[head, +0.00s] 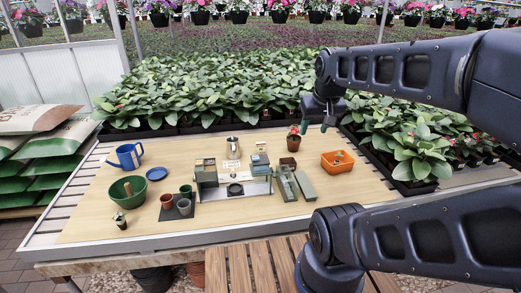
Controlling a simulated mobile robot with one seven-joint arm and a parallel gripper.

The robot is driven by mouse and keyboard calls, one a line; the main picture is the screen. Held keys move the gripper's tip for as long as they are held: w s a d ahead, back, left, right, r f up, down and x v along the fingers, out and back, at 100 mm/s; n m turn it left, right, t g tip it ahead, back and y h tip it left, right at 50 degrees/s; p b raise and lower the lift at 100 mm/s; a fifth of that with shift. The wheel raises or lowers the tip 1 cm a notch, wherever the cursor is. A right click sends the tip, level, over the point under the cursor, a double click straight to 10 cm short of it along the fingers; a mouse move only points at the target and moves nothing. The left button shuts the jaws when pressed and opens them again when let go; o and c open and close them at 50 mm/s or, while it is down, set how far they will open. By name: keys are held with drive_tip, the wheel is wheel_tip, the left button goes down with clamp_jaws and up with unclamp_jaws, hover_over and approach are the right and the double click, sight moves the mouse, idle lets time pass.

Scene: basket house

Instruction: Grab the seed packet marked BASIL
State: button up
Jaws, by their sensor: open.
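No packet with a readable BASIL mark can be picked out; the print is too small at this size. A grey-white stand or tray (215,194) near the middle of the wooden tabletop (100,205) holds small greenish boxes or packets (206,172) at its left and more (260,161) at its right. I cannot tell whether any of these is the basil packet. My gripper (317,118) is open, pointing down behind the stand and to its right, above the table's back edge. It appears empty and apart from everything on the table.
A blue watering can (127,155), green bowl (121,199), blue saucer (157,174) and small pots (185,207) stand left. A metal jug (233,146) stands behind the stand. A red-flowered pot (293,143), grey-green blocks (295,185) and orange tray (337,169) are right. Plants border the back.

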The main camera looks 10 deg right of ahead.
drive_tip(key=o, duration=0.7)
drive_tip(key=shift+c, duration=0.2)
drive_tip(key=shift+w, duration=0.1)
drive_tip(key=t, duration=0.9)
hover_over(260, 143)
drive_tip(key=s, duration=0.2)
wheel_tip(260, 143, down, 32)
drive_tip(key=f, duration=0.1)
drive_tip(key=shift+s+d+f, duration=0.15)
drive_tip(key=shift+f, duration=1.3)
drive_tip(key=shift+s+d+f, duration=0.1)
drive_tip(key=shift+f, duration=1.3)
drive_tip(key=shift+f+x, duration=0.15)
drive_tip(key=shift+x, duration=1.15)
drive_tip(key=shift+f+x, duration=0.1)
drive_tip(key=shift+x, duration=1.25)
